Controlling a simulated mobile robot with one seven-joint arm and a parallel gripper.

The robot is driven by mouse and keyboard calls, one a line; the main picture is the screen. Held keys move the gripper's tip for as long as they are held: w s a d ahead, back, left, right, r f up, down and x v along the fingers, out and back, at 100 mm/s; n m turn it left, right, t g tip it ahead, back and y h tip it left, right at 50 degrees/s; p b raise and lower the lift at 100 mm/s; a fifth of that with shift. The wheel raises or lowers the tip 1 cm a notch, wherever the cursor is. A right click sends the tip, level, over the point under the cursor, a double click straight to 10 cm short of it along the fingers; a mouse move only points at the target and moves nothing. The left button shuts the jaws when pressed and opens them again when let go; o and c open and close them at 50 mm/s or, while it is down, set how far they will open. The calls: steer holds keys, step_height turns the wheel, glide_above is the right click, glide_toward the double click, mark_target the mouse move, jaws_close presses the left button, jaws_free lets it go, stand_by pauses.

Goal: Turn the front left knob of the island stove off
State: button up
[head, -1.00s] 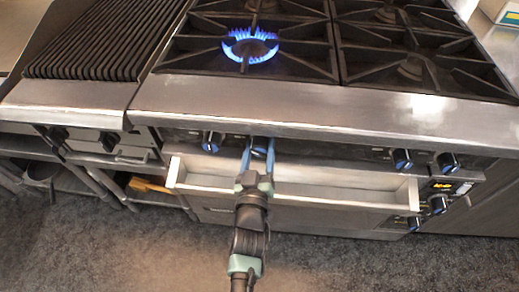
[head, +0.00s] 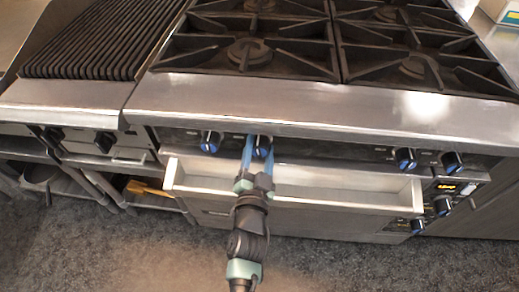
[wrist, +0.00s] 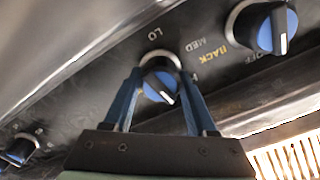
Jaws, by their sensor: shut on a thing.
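The island stove (head: 330,105) fills the head view. Its front left burner (head: 249,52) shows no flame. My gripper (head: 257,140) reaches up to the control panel below the stove's front edge, its two blue fingers either side of a round black and blue knob (head: 263,146). This is the second knob from the left on the panel. In the wrist view my gripper (wrist: 158,78) is shut on this knob (wrist: 160,86). The knob's white pointer slants down and to the right. Part of its sides is hidden by the fingers.
Another knob (head: 210,142) sits just left of the held one. Two more are at the panel's right (head: 405,159). An open drawer-like tray (head: 330,180) juts out below the panel, under my gripper. A ribbed grill (head: 100,45) stands left.

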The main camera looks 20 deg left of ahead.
steer(key=shift+m, duration=1)
steer(key=o, duration=1.4)
steer(key=shift+c, duration=0.2)
steer(key=shift+s, duration=0.1)
steer(key=b+v, duration=0.2)
steer(key=v, duration=1)
steer(key=shift+s, duration=0.4)
steer(key=shift+s+d, duration=0.1)
steer(key=shift+d, duration=0.1)
